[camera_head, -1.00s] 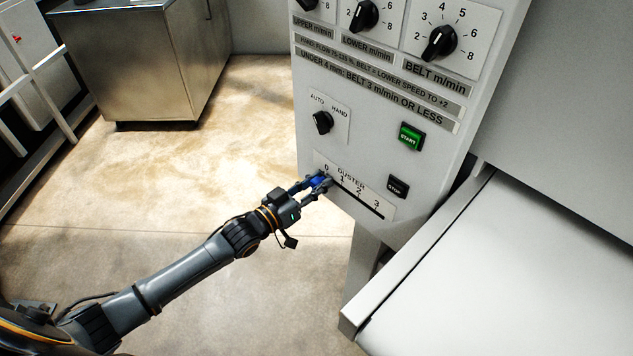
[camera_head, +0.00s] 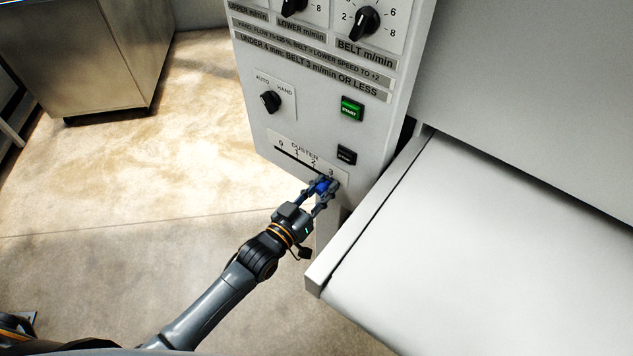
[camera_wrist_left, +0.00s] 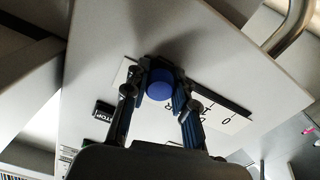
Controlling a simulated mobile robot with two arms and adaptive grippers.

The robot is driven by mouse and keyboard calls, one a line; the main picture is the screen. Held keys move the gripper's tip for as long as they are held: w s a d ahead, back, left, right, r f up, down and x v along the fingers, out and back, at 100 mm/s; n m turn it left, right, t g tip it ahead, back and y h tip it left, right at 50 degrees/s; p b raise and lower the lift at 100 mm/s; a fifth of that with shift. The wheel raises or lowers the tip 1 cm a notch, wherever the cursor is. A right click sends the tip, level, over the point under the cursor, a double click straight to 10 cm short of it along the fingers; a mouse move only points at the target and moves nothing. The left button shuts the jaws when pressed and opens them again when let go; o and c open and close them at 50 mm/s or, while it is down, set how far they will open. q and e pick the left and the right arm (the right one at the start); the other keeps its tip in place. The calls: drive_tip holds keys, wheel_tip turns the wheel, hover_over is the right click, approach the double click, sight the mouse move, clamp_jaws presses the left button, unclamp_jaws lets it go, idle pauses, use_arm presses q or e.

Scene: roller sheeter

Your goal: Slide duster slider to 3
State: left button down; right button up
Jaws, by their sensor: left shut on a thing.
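The duster slider has a blue knob (camera_head: 321,187), at the right end of its slot by the 3 mark. The duster scale plate (camera_head: 290,146) runs from 0 at left to 3 at right, low on the control panel. My left gripper (camera_head: 325,190) is shut on the blue knob. In the left wrist view the round blue knob (camera_wrist_left: 160,84) sits between the two fingers, with the black slot running off to the right toward 0. The fingers partly hide the slot's end near 3. My right gripper is not in view.
The stop button (camera_head: 346,155) and green start button (camera_head: 352,109) are just above the slider's right end. The AUTO/HAND knob (camera_head: 270,102) is above left. The white conveyor bed (camera_head: 470,240) stands close on the right. The floor at left is open.

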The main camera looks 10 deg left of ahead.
use_arm(q)
drive_tip(key=shift+s+d+f, duration=0.1)
drive_tip(key=shift+s+d, duration=0.05)
drive_tip(key=c, duration=1.1)
unclamp_jaws()
drive_tip(key=shift+d, duration=0.1)
drive_tip(key=shift+o, duration=0.2)
drive_tip(key=shift+s+a, duration=0.25)
drive_tip(key=shift+s, duration=0.05)
drive_tip(key=v, duration=1.1)
drive_tip(key=shift+s, duration=0.15)
